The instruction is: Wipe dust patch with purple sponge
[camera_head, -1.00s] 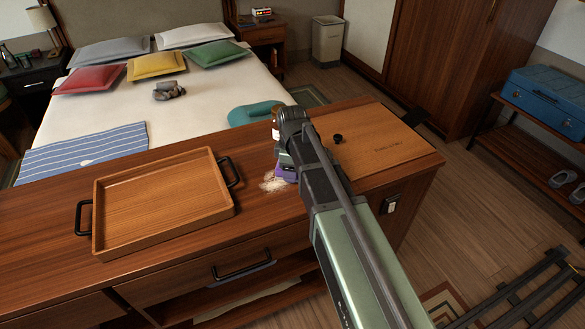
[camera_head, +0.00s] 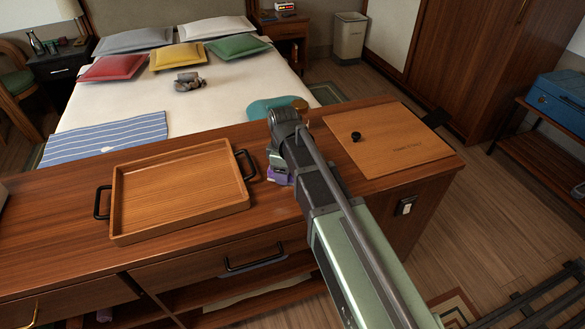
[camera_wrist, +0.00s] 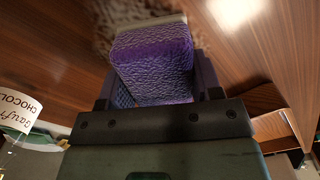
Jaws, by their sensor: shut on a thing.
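The purple sponge (camera_head: 279,176) is low at the wooden counter top, between the tray and the board. In the wrist view the sponge (camera_wrist: 152,62) fills the space between the fingers of my gripper (camera_wrist: 155,85), which is shut on it. In the head view my gripper (camera_head: 279,160) is partly hidden by my arm. A blurred pale-brown smudge (camera_wrist: 106,38) shows beside the sponge's far end in the wrist view, likely dust. In the head view no clear dust pile shows; the sponge and arm may hide some. I cannot tell whether the sponge touches the counter.
A wooden tray (camera_head: 128,239) with black handles stands close left of the sponge. A wooden board (camera_head: 390,155) with a small black knob (camera_head: 355,136) lies right of my arm. A labelled container (camera_wrist: 20,112) shows at left in the wrist view.

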